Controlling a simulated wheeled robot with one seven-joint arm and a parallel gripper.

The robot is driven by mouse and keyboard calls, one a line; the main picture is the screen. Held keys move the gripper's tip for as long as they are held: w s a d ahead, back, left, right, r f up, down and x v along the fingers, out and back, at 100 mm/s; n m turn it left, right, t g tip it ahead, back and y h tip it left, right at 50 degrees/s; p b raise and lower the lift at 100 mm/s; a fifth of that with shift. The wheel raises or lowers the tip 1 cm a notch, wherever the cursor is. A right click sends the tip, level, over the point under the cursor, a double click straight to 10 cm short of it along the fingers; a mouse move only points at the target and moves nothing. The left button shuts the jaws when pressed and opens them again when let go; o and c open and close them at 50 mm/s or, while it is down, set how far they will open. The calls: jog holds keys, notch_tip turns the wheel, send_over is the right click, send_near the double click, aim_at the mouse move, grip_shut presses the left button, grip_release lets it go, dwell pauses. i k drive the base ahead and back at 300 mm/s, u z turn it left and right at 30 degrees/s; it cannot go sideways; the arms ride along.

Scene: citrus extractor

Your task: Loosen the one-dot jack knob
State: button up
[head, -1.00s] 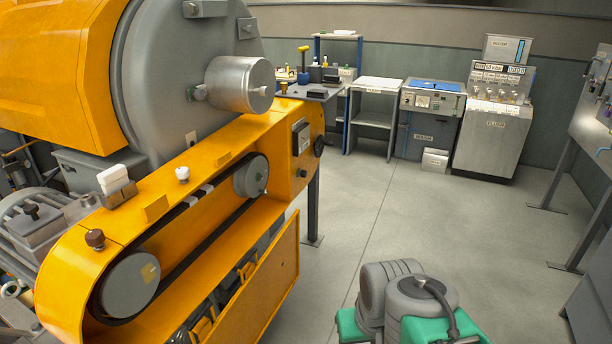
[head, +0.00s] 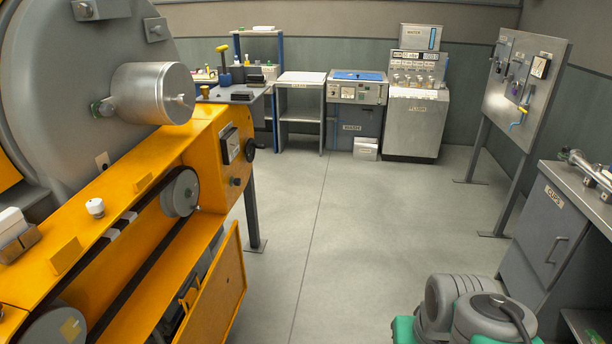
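The orange machine (head: 151,190) with the belt and two grey pulleys fills the left of the head view. A small white knob (head: 95,207) stands on its sloping top. A dark round knob (head: 237,181) and a black handwheel (head: 250,148) are on its end face. No dot marks can be made out on any of these, so I cannot tell which is the one-dot jack knob. My gripper is not in view; only grey, rounded links of my own arm show at the bottom right.
An open orange door panel (head: 217,298) hangs low on the machine. Clear grey floor (head: 345,235) lies in the middle. A wash station (head: 356,112) and rinse cabinet (head: 415,125) stand at the back.

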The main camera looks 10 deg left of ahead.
aim_at(236, 182)
jog(key=z, duration=0.2)
jog(key=i, duration=3)
jog(key=u, duration=4.15)
